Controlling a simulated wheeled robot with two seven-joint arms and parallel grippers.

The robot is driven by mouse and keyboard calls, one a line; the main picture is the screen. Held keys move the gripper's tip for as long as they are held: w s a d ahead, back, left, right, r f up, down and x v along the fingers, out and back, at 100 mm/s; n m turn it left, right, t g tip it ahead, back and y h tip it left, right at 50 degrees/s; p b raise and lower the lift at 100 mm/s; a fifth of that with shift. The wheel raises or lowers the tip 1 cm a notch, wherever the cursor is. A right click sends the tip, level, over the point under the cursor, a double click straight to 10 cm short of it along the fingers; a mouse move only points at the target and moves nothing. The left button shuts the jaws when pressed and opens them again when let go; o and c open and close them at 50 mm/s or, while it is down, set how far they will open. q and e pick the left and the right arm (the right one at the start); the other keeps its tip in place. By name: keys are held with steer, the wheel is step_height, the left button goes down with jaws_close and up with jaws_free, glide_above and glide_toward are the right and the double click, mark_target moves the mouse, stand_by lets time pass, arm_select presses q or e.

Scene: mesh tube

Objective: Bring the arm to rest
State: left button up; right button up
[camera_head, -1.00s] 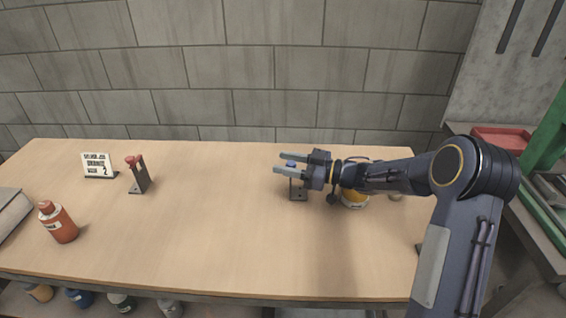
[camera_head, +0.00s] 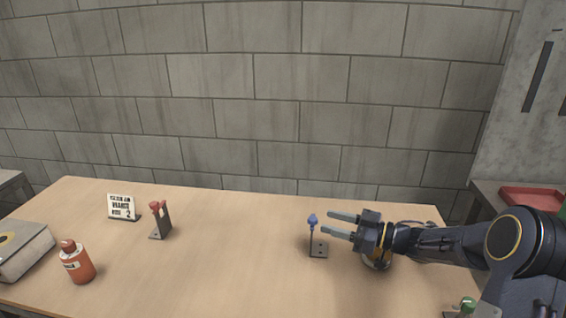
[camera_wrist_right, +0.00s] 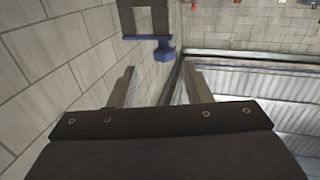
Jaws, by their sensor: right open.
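My right gripper (camera_head: 341,225) is open and empty above the right part of the table (camera_head: 220,265). Its fingers point left, just right of a small stand with a blue knob (camera_head: 313,220), apart from it as far as I can tell. In the right wrist view the two fingers (camera_wrist_right: 157,85) are spread, with a blue piece (camera_wrist_right: 164,50) beyond their tips. My left gripper is not in view.
A yellow object is partly hidden behind my right gripper. A green-topped item (camera_head: 467,304) is at the lower right. The table's middle is clear.

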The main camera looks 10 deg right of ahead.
steer(key=w+d+r+m+t+h+p, duration=0.1)
steer(key=d+r+m+t+h, duration=0.25)
steer(key=r, duration=0.25)
steer(key=d+r+m+t+h+p, duration=0.1)
steer(key=d+r+m+t+h, duration=0.15)
steer(key=r+h, duration=0.2)
steer(key=s+d+r+m+h+p, duration=0.2)
steer(key=s+d+r+m+h, duration=0.2)
steer(key=s+m+h, duration=0.15)
steer(key=s+a+f+g+p, duration=0.1)
steer(key=s+a+f+g, duration=0.1)
steer(key=s, duration=0.7)
steer(key=s+a+f+m+g+y+p, duration=0.1)
steer(key=s+a+f+g, duration=0.2)
steer(key=s, duration=0.7)
steer(key=s+a+f+m+g+y+p, duration=0.1)
steer(key=s+a+f+g+p, duration=0.1)
steer(key=s+a, duration=0.4)
steer(key=s+f+g, duration=0.1)
steer(key=s+g, duration=0.1)
steer(key=s, duration=0.1)
steer(key=shift+s+a+f+g, duration=0.15)
steer(key=shift+s+f+g, duration=0.1)
steer(key=shift+g, duration=0.15)
